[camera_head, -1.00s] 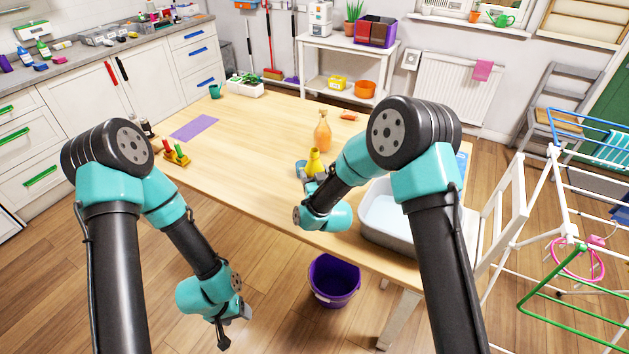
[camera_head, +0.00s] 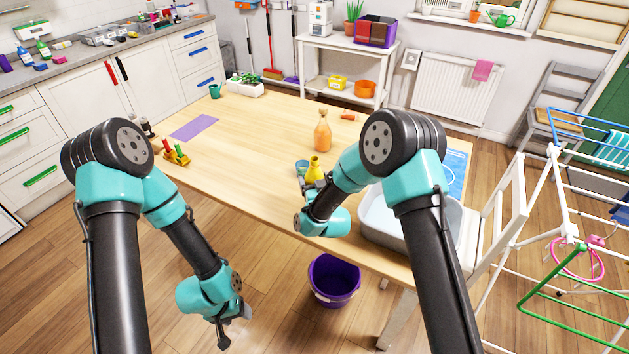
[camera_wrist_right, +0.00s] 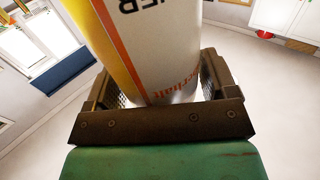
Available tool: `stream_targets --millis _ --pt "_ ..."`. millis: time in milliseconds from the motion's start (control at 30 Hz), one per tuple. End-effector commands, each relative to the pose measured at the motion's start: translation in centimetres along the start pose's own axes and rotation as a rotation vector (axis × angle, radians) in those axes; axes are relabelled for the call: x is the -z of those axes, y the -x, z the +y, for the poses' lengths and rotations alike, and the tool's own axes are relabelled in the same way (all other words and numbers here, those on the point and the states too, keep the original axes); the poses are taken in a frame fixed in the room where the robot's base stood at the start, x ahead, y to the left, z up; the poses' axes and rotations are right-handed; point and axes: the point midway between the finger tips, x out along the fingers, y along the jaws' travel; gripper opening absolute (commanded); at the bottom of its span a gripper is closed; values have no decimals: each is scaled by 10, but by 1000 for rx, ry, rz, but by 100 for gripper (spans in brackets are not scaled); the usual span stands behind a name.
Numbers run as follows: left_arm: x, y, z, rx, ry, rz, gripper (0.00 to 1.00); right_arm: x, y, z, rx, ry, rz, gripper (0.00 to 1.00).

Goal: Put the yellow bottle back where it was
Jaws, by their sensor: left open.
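The yellow bottle (camera_head: 314,172) is upright near the front edge of the wooden table, right at my right gripper (camera_head: 309,184). In the right wrist view the bottle (camera_wrist_right: 165,45), yellow with a white label and orange lettering, stands between the two fingers of my right gripper (camera_wrist_right: 165,85), which look closed against its sides. Whether its base touches the table is hidden by the gripper. My left gripper (camera_head: 234,338) is open and empty, low over the floor in front of the table.
A grey basin (camera_head: 374,238) is to the right. A purple mat (camera_head: 194,128) lies at the left. The table's middle is clear.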

Motion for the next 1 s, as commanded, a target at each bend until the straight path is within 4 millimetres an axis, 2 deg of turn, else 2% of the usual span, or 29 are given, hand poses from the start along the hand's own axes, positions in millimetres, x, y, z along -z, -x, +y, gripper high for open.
stream_targets --millis 133,467,533,767,1000 --pt "0 0 0 0 0 0 60 0 0 0 0 0 0 91" --pt "0 0 0 0 0 0 60 4 0 0 0 0 1 91" --pt "0 0 0 0 0 0 60 2 6 0 0 0 -1 91" --pt "0 0 0 0 0 0 60 2 36 0 1 0 -2 91" --pt "0 0 0 0 0 0 60 2 81 0 1 1 -3 91"
